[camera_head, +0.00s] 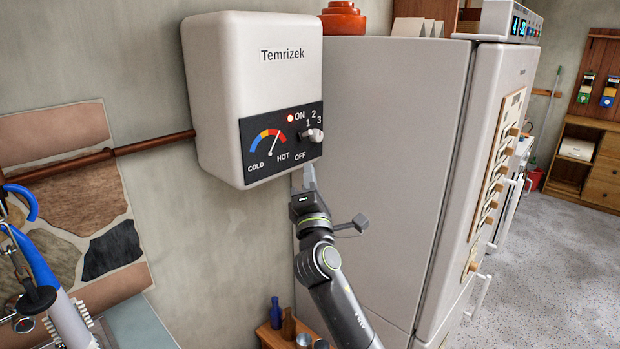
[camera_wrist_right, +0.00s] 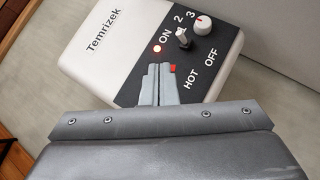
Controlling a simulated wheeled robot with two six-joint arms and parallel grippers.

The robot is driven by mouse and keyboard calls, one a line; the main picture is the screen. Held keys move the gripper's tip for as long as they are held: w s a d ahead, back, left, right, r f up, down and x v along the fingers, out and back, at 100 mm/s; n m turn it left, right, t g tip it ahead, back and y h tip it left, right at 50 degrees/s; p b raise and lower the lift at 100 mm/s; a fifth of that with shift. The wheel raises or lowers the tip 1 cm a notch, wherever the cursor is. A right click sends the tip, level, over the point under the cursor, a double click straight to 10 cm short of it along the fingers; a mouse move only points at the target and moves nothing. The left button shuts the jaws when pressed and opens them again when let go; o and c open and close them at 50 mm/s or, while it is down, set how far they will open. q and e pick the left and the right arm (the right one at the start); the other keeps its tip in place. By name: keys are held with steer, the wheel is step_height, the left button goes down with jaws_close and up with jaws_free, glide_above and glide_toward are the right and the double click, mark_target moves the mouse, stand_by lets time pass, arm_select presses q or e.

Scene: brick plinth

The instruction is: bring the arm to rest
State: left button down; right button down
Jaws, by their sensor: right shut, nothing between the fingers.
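My right gripper (camera_head: 309,178) is raised just below the lower right corner of a white wall heater (camera_head: 225,90) labelled Temrizek. Its fingers are shut and empty. In the right wrist view the shut fingers (camera_wrist_right: 159,86) overlap the heater's dark panel (camera_wrist_right: 140,90) and hide part of the gauge; I cannot tell there whether they touch it. In the head view the gauge needle (camera_head: 275,145) leans toward the red end. My left gripper is not in view.
A tall white fridge (camera_head: 385,150) stands close to the right of my right arm. A copper pipe (camera_head: 150,143) runs left from the heater. A small wooden shelf (camera_head: 270,337) with bottles is low beside the arm. Open floor (camera_head: 560,260) lies at the far right.

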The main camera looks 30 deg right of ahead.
steer(key=shift+s+a, duration=0.1)
steer(key=shift+s, duration=0.1)
stand_by(0.4)
step_height(320, 180, down, 28)
steer(key=w+d+m+g+y, duration=0.2)
steer(key=g+y, duration=0.2)
steer(key=g, duration=0.2)
steer(key=s+f+m+g+y, duration=0.15)
steer(key=s+f, duration=0.35)
steer(key=f, duration=0.7)
steer(key=s+f+m+g, duration=0.3)
steer(key=s+f, duration=0.2)
steer(key=f, duration=0.6)
steer(key=s+f+m+g+y, duration=0.1)
steer(key=s+f+m+g, duration=0.3)
steer(key=s+f, duration=0.95)
steer(key=s+f+m+g+y, duration=0.1)
steer(key=s+f+m+g, duration=0.25)
steer(key=s+f, duration=1)
steer(key=s+a+m+g, duration=0.1)
steer(key=s+m, duration=0.3)
steer(key=s, duration=1.6)
steer(key=shift+s+a+f+g, duration=0.2)
steer(key=shift+s+a+g, duration=0.1)
steer(key=shift+g, duration=0.5)
